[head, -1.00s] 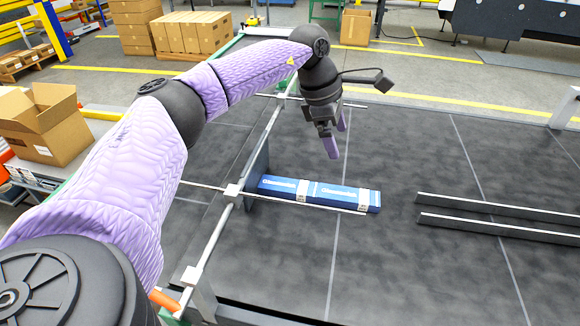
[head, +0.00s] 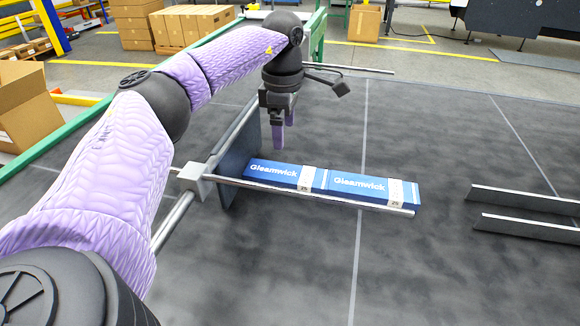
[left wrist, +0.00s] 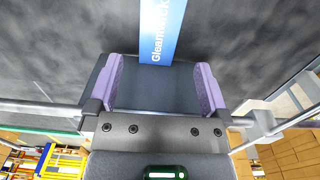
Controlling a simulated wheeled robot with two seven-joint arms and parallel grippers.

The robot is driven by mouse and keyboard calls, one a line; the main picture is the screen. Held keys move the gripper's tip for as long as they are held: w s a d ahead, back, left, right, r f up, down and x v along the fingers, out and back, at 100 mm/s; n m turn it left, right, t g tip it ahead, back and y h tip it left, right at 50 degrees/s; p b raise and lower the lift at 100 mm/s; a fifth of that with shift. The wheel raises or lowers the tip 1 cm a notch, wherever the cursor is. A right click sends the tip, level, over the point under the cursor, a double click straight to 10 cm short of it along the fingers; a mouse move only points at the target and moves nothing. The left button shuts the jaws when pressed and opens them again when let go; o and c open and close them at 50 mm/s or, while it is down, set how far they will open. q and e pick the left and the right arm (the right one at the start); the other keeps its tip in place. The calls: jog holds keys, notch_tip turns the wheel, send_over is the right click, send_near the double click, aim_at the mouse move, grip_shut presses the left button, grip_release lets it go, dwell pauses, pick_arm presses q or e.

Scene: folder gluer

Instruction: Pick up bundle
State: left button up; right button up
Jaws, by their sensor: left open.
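The bundle (head: 335,184) is a long stack of blue Gleamwick cartons with two white bands. It lies on the dark table between a metal rod in front and an upright dark plate at its left end. My left gripper (head: 284,140) hangs above and just behind the bundle's left part, fingers pointing down, apart from it. In the left wrist view the two purple fingers of the gripper (left wrist: 159,90) are spread with nothing between them. The bundle's end (left wrist: 160,30) shows beyond the fingertips there. My right gripper is not in view.
The dark plate (head: 236,165) and the thin rod (head: 300,193) border the bundle. Two parallel metal rails (head: 525,208) stand on the right. The dark table surface (head: 440,150) is bare between them and behind the bundle. An open cardboard box (head: 25,108) stands at the left.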

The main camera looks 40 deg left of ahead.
aim_at(282, 172)
pick_arm(q)
notch_tip(282, 172, down, 3)
jog(key=shift+w+f+b, duration=0.1)
jog(key=shift+b, duration=0.4)
jog(key=f+b, duration=0.1)
jog(key=f, duration=0.2)
jog(key=f+b, duration=0.1)
jog(key=f, duration=0.1)
jog(key=f+b, duration=0.1)
jog(key=f, duration=0.2)
jog(key=shift+s+a+f, duration=0.2)
jog(key=shift+s+f, duration=0.05)
jog(key=shift+f, duration=0.1)
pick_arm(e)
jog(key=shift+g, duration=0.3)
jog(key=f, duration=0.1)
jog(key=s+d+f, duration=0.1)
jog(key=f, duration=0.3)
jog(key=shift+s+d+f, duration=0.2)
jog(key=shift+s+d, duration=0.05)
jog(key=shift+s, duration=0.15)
pick_arm(q)
jog(key=c, duration=0.4)
jog(key=shift+r, duration=0.1)
jog(key=c, duration=0.7)
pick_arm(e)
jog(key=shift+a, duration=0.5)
